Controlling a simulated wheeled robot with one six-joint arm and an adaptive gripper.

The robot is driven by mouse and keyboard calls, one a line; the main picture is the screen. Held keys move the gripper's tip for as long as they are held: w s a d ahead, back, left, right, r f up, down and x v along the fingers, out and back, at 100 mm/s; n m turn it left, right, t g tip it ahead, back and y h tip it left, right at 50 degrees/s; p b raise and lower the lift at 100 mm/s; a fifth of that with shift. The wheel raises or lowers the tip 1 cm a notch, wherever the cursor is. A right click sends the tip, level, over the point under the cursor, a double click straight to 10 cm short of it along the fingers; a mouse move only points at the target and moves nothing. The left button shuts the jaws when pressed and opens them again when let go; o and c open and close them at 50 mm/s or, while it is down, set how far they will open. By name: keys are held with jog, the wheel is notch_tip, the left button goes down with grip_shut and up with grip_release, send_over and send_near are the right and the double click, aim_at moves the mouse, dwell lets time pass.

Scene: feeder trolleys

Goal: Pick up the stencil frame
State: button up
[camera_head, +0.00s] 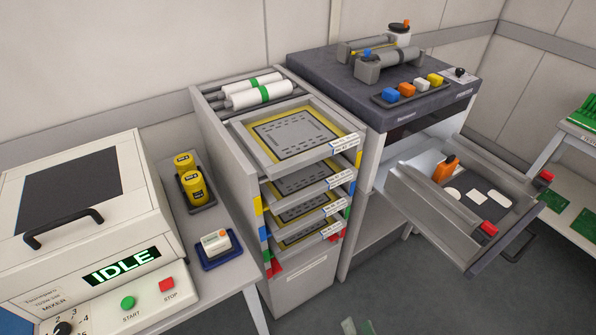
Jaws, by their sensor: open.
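Several stencil frames sit stacked in the slots of a light grey trolley in the middle. The top stencil frame (247,146) has a pale grey rim, a yellow border and a dark-outlined metal sheet, and lies fully exposed from above. The second stencil frame (326,193), the third stencil frame (325,217) and a lower one are partly hidden by the frames above. White labels show on their front right corners. My gripper is not in view.
White rolls (262,95) lie behind the top frame. Left stand a mixer (100,200) reading IDLE, yellow jars (194,187) and a blue tray (218,259). Right, a printer (420,118) has an open drawer (455,238). A small pale-green shape (357,326) at the bottom edge is unclear.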

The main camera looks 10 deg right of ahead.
jog(key=w+r+m, duration=0.2)
jog(key=w+m, duration=0.3)
jog(key=w, duration=0.9)
jog(key=m+t, duration=0.2)
jog(key=m, duration=0.2)
send_near(314, 195)
jog(key=w, duration=0.7)
jog(key=shift+w+d+r, duration=0.15)
jog(key=shift+d, duration=0.05)
jog(key=shift+w+a, duration=0.2)
jog(key=shift+w, duration=2.3)
grip_shut()
